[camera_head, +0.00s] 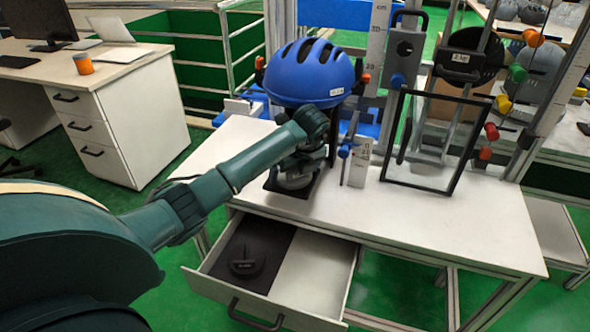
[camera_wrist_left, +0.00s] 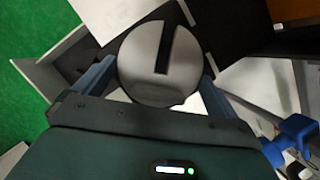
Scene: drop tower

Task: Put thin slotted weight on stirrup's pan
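A round grey metal disc with a dark slot (camera_wrist_left: 160,62) sits between the blue fingers of my left gripper (camera_wrist_left: 160,78) in the left wrist view. The fingers lie close on both sides of it; I cannot tell whether they grip it. In the head view my left gripper (camera_head: 308,155) is low over the table, below a blue helmet, with a round metal piece (camera_head: 292,182) under it. A black slotted weight (camera_head: 246,264) lies in the open drawer. A metal hanger, perhaps the stirrup (camera_head: 452,125), stands partly behind a framed pane; I cannot make out its pan. My right gripper is not visible.
The blue helmet (camera_head: 309,75) is close above my gripper. The black-framed pane (camera_head: 427,140) stands upright on the white table (camera_head: 440,225). The drawer (camera_head: 315,275) is pulled out at the front. The table's front right is clear.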

